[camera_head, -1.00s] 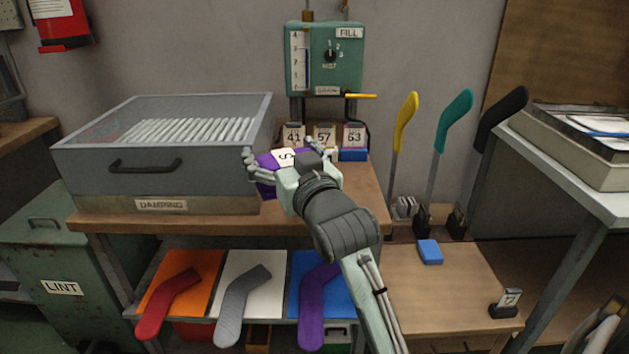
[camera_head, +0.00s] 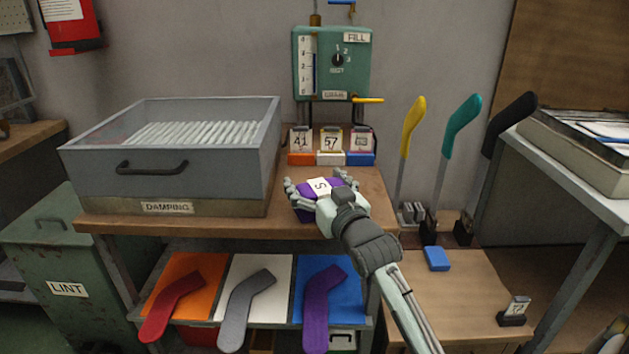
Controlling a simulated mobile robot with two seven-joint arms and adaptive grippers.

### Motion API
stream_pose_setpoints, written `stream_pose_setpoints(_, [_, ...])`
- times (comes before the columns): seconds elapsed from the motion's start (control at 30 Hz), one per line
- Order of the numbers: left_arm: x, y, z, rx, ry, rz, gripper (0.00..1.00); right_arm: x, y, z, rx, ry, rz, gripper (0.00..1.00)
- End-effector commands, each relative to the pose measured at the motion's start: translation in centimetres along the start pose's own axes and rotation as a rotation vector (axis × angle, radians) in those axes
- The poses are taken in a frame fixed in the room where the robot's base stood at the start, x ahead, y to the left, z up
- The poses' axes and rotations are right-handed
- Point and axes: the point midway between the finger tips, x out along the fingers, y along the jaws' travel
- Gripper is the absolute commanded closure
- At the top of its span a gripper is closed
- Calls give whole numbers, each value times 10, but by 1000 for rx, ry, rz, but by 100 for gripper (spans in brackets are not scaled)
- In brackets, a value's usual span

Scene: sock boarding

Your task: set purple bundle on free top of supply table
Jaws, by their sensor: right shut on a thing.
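The purple bundle (camera_head: 305,215) has a white band marked "S". My right gripper (camera_head: 325,192) is shut on it, with fingers at its left and right sides. The bundle is over the front part of the wooden supply table top (camera_head: 283,178), to the right of the damping box. I cannot tell whether it touches the top. The gripper hides part of the bundle. My left gripper is not in view.
The grey damping box (camera_head: 168,165) fills the left of the table. Numbered cards on orange, white and blue blocks (camera_head: 331,158) stand behind the bundle, under the green fill unit (camera_head: 332,65). Coloured sock forms (camera_head: 460,118) stand at right. Socks lie on the lower shelf (camera_head: 256,280).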

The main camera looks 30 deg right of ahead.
Motion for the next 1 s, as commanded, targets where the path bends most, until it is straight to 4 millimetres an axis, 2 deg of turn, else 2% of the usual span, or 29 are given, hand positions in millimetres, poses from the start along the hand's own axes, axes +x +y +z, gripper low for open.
stream_pose_setpoints(0.2, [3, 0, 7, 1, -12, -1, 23, 0, 0, 3, 0, 0, 0, 63])
stream_pose_setpoints(0.23, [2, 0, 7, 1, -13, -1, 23, 0, 0, 3, 0, 0, 0, 13])
stream_pose_setpoints(0.33, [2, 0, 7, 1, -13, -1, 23, 0, 0, 3, 0, 0, 0, 1])
stream_pose_setpoints(0.77, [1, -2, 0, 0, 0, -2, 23, -1, 0, -1, 0, 0, 0, 0])
stream_pose_setpoints(0.87, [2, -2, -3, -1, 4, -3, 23, -15, 0, 1, 0, -1, -1, 0])
stream_pose_setpoints(1.0, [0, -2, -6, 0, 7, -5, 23, -44, 0, 2, 0, -2, -1, 0])
